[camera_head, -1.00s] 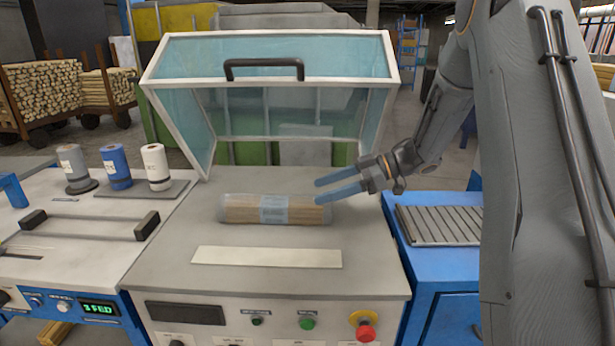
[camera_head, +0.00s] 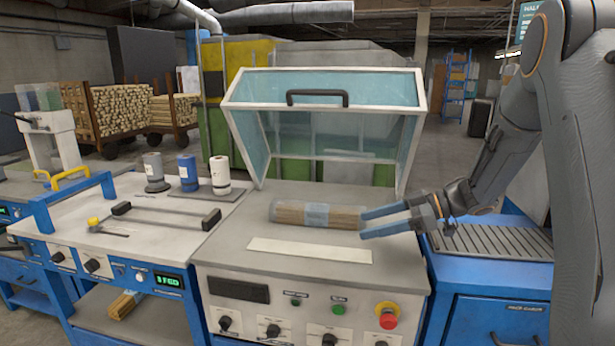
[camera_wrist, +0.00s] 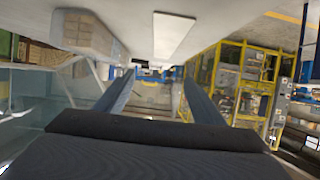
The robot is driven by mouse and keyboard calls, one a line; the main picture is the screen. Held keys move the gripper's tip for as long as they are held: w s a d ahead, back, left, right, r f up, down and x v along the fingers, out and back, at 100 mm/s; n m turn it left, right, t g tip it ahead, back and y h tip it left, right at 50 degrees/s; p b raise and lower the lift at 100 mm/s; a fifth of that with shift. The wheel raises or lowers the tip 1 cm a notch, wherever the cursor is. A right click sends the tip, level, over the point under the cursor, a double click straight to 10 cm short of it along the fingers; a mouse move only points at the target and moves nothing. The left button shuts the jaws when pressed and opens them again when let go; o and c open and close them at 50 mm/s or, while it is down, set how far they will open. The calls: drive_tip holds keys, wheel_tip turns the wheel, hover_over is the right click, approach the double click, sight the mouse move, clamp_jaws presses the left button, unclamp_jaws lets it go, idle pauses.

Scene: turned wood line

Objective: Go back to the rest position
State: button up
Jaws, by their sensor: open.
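My gripper (camera_head: 386,222) is open and empty, its two blue fingers pointing left over the right edge of the machine top. Its fingertips are close to the right end of a wrapped bundle of wooden sticks (camera_head: 300,213); I cannot tell from the head view whether they touch. The bundle lies on the machine top in front of the raised clear hood (camera_head: 325,90). In the wrist view the fingers (camera_wrist: 150,90) are spread with nothing between them, and the bundle (camera_wrist: 93,33) shows at the upper left, apart from them.
A pale strip (camera_head: 310,249) lies in front of the bundle. A slatted roller bed (camera_head: 490,242) is to the right. A bench with spools (camera_head: 187,172) and a bar frame (camera_head: 165,218) stands left. A red stop button (camera_head: 387,315) is on the front panel.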

drive_tip(key=w+r+m+t+h, duration=0.3)
drive_tip(key=w+m+t+h, duration=0.3)
drive_tip(key=w+t, duration=0.15)
drive_tip(key=s+d+f+m+g+h, duration=0.1)
drive_tip(key=s+d+f+m+h, duration=0.1)
drive_tip(key=s, duration=0.3)
drive_tip(key=s+d+f+m+g+h, duration=0.1)
drive_tip(key=s+d+m+h, duration=0.1)
drive_tip(key=s, duration=0.3)
drive_tip(key=s+d+f+m+g+h, duration=0.1)
drive_tip(key=s+d+f+m+h, duration=0.1)
drive_tip(key=s, duration=0.3)
drive_tip(key=shift+s+d+f+m+h, duration=0.1)
drive_tip(key=shift+s+f+m+h, duration=0.2)
drive_tip(key=shift+m+h, duration=0.45)
drive_tip(key=s+a+f+g, duration=0.1)
drive_tip(key=s+g, duration=0.1)
drive_tip(key=s, duration=0.4)
drive_tip(key=s+a+f+m+g, duration=0.1)
drive_tip(key=s+f+g, duration=0.1)
drive_tip(key=s, duration=0.5)
drive_tip(key=s+a+f+m+g, duration=0.1)
drive_tip(key=s+f+g, duration=0.1)
drive_tip(key=s, duration=0.5)
drive_tip(key=shift+s+a+g, duration=0.15)
drive_tip(key=shift+a+g, duration=0.15)
drive_tip(key=shift+g, duration=0.15)
